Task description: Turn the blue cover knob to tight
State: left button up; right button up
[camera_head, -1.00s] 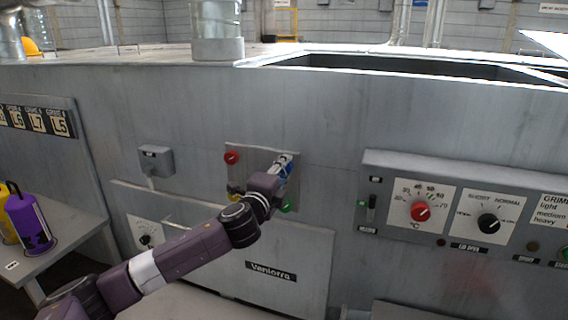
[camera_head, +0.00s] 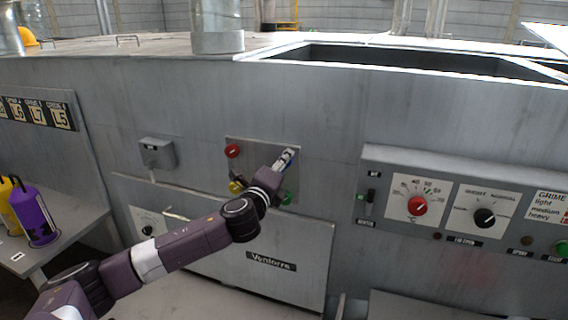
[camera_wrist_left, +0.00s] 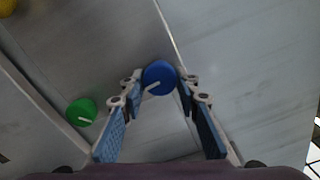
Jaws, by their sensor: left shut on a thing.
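The blue cover knob (camera_wrist_left: 158,75) sits on the grey panel, between the fingertips of my left gripper in the left wrist view. Its pale pointer mark slants to the lower left there. My left gripper (camera_head: 287,156), with blue-padded fingers, is shut on the knob; it also shows in the left wrist view (camera_wrist_left: 159,82). In the head view the gripper hides the knob. My right gripper is in neither view.
Red (camera_head: 232,151), yellow (camera_head: 236,187) and green (camera_head: 287,198) knobs share the panel plate (camera_head: 262,150). A control box (camera_head: 375,160) with red and black dials stands to the right. Purple (camera_head: 35,215) and yellow bottles stand on the left table.

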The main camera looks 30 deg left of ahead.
pick_arm(q)
jog(key=shift+f, duration=0.1)
jog(key=o, duration=1.2)
jog(key=shift+c, duration=0.2)
jog(key=v, duration=1.2)
jog(key=shift+f, duration=0.1)
